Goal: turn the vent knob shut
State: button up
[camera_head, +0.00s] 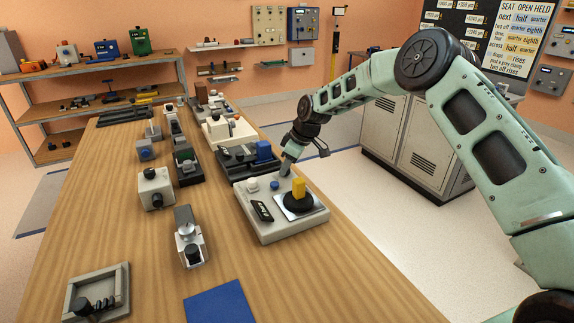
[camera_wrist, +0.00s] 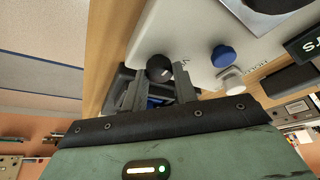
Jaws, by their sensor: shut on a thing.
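The vent knob (camera_wrist: 160,68) is small, round and dark, at the edge of a pale grey control box (camera_head: 285,233) on the bench. Part of a letter, seemingly a V, is printed beside it. My gripper (camera_wrist: 158,80) has its two fingers on either side of the knob in the wrist view, shut on it. In the head view my gripper (camera_head: 286,169) is at the back edge of the box and hides the knob. A pale mark on the knob is too small to read.
The box also bears a blue knob (camera_head: 275,185), a white knob (camera_head: 252,184) and a black dial with a yellow handle (camera_head: 298,188). A dark unit with a blue block (camera_head: 263,151) stands close behind. The wooden bench (camera_head: 345,282) is clear in front.

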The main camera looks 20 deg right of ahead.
jog(key=shift+f+n, duration=0.1)
jog(key=shift+n, duration=0.2)
jog(key=o, duration=1)
jog(key=shift+c, duration=0.2)
jog(key=v, duration=1.7)
jog(key=shift+w+r+b, duration=0.2)
jog(key=shift+r+b, duration=0.1)
jog(key=shift+b, duration=0.15)
jog(key=shift+d, duration=0.1)
